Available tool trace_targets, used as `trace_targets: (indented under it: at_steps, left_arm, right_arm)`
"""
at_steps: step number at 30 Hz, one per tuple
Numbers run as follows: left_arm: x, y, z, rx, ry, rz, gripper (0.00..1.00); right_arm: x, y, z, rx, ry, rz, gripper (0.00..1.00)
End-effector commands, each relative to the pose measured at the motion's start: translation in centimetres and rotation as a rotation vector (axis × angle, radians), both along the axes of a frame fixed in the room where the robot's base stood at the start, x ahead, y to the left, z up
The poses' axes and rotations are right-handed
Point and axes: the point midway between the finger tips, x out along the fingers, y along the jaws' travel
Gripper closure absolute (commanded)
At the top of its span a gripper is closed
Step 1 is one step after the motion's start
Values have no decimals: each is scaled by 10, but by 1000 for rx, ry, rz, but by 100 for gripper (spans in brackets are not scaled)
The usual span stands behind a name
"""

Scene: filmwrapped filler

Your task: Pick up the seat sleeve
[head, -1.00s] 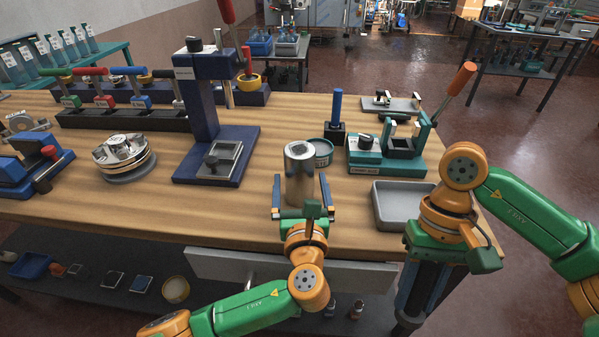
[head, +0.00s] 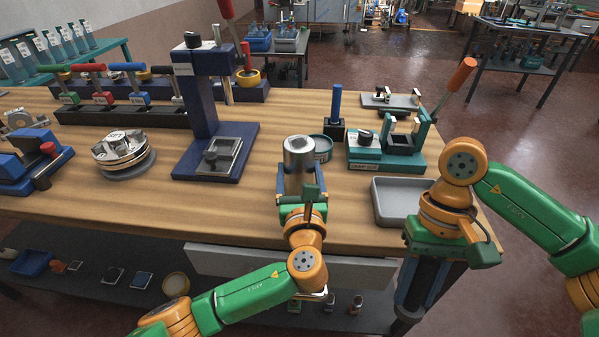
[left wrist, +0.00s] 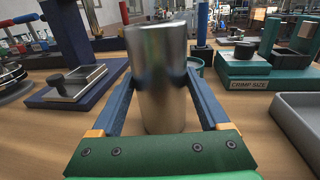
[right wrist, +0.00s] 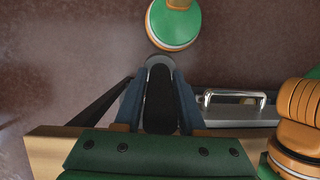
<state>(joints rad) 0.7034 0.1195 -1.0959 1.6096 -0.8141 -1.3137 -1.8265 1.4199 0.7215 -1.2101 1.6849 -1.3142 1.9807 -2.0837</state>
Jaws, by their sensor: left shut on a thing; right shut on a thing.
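The seat sleeve, as far as I can tell, is a shiny upright metal cylinder (head: 299,160) near the table's front middle. It fills the middle of the left wrist view (left wrist: 163,85). My left gripper (head: 302,182) is shut on it, one blue finger on each side. Whether its base touches the table is hard to tell. My right gripper (head: 420,292) points down in front of the table's right edge. In the right wrist view it is shut on a long dark thing (right wrist: 159,102) with a grey rounded end.
A teal round tin (head: 322,148) stands just behind the cylinder. A grey tray (head: 400,222) and a teal crimp fixture (head: 375,158) are to the right. A blue press (head: 212,130) stands to the left. The wooden table (head: 215,215) is clear at front left.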

Motion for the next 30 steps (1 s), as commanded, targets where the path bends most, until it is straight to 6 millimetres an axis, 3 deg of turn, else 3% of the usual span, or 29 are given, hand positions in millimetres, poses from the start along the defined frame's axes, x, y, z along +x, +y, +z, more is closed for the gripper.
trace_targets:
  at_steps: [4,11,15,19,24,30]
  left_arm:
    - [0,-1,29,-6,-8,-3,90]
    - [-52,-6,92,-10,-8,-8,90]
    - [-95,-9,107,-8,-4,-9,90]
    - [-123,-11,119,-5,-4,-6,90]
    - [-138,-12,125,-2,-2,-3,90]
    - [-140,-12,126,-2,-2,-1,90]
  right_arm:
    - [0,0,2,0,0,0,100]
    - [0,0,16,0,0,0,100]
    - [0,0,14,0,0,0,100]
    - [0,0,16,0,0,0,100]
    - [0,0,17,0,0,0,100]
    - [0,0,17,0,0,0,100]
